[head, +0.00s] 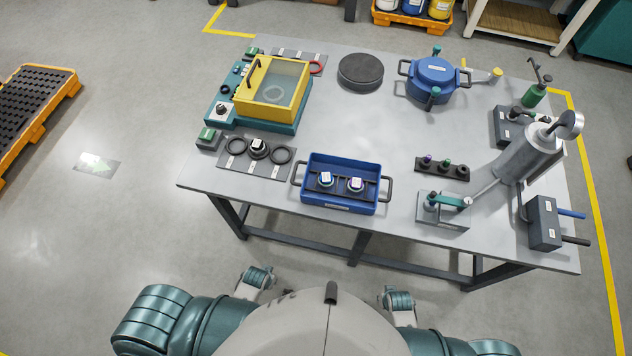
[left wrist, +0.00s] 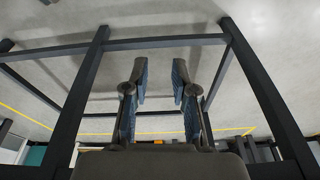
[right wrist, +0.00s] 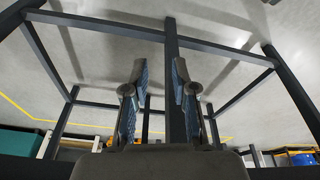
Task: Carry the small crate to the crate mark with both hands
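The small blue crate (head: 330,201) stands on the table near its front edge. It has a dark handle on its left side and one on its right side. Two round parts with white tops sit in a dark holder inside it. My left gripper (left wrist: 159,75) is open and empty, below the table among its legs. My right gripper (right wrist: 160,72) is also open and empty below the table. Neither gripper touches the crate, and their fingers cannot be made out in the head view. I cannot identify a crate mark on the table.
The grey table (head: 320,235) has free room behind the crate. A yellow-framed box (head: 272,90) and ring mat (head: 270,167) are left. A black disc (head: 360,71) and blue pot (head: 434,75) are behind. A clamp (head: 445,203) and metal cylinder (head: 525,155) are right.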

